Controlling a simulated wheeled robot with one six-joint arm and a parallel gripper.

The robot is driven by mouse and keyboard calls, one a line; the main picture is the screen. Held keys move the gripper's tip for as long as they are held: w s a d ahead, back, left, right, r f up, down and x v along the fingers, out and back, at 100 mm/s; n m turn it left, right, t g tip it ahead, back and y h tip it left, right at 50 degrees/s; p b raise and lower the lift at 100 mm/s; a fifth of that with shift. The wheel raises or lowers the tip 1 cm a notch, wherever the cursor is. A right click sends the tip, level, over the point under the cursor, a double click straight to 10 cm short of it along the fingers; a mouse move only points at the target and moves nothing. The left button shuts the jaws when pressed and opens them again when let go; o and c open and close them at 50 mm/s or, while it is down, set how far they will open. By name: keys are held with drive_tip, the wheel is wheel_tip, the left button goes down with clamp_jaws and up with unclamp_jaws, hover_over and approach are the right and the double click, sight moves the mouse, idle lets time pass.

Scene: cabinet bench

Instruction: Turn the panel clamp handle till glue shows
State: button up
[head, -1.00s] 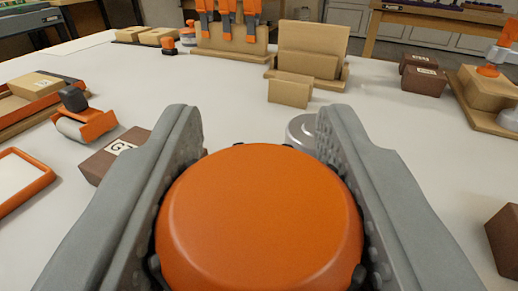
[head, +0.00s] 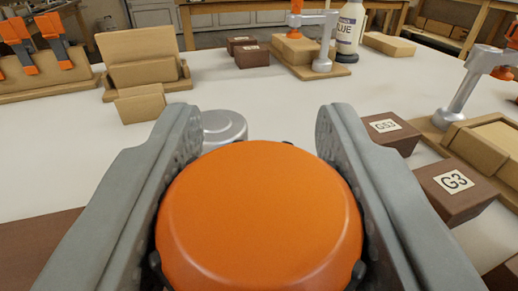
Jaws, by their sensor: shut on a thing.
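My gripper (head: 258,150) is shut on a large orange round-topped knob (head: 260,220), with one grey finger against each side. The knob looks like a clamp handle, but its stem and whatever is under it are hidden, so I cannot tell for sure. No glue line shows from here. A silver round part (head: 224,128) sits just beyond the knob, close to the left finger.
A clamp with a silver arm (head: 465,85) stands over wood blocks at the right. Brown blocks G53 (head: 390,130) and G3 (head: 455,190) lie right of my gripper. A glue bottle (head: 349,28) stands far back.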

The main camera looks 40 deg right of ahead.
drive_tip(key=shift+r+m+g+h, duration=0.1)
drive_tip(key=shift+m+g+h, duration=1)
drive_tip(key=shift+g+h, duration=0.15)
drive_tip(key=shift+d, duration=0.1)
drive_tip(key=o, duration=1)
drive_tip(key=shift+c, duration=0.2)
drive_tip(key=shift+s, duration=0.1)
drive_tip(key=v, duration=1.7)
drive_tip(key=shift+a, duration=0.25)
